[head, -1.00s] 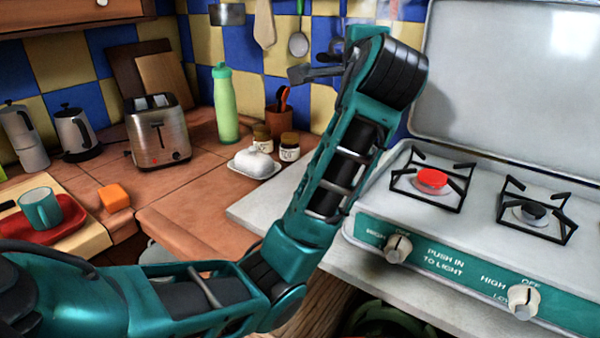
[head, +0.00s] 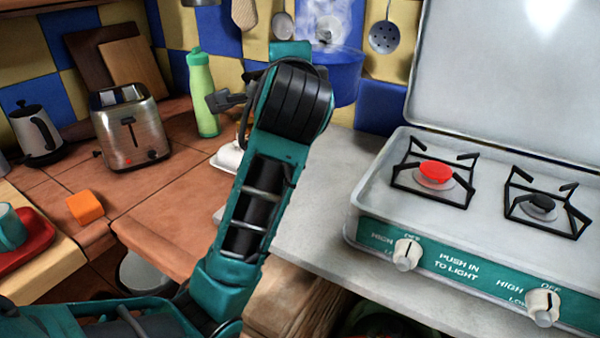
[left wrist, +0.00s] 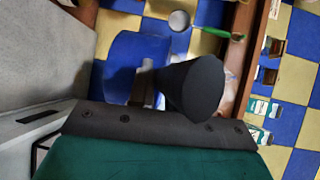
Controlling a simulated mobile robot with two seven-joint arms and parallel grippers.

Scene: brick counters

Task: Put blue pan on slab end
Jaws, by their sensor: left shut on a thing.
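The blue pan (head: 338,80) shows in the head view behind my left wrist, raised above the back of the pale grey slab (head: 315,215), with whitish vapour over it. In the left wrist view the pan (left wrist: 135,58) is a blue shape beyond a dark, handle-like piece (left wrist: 192,88) near the lens. My left gripper (left wrist: 148,85) is shut on the pan, though the fingers are mostly hidden. My right gripper is out of view.
The stove (head: 370,205) with a red burner (head: 435,173) and raised lid stands right of the slab. On the brick counter are a toaster (head: 130,130), green bottle (head: 202,95), kettle (head: 36,132) and orange block (head: 85,207). A white dish is partly hidden behind my arm.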

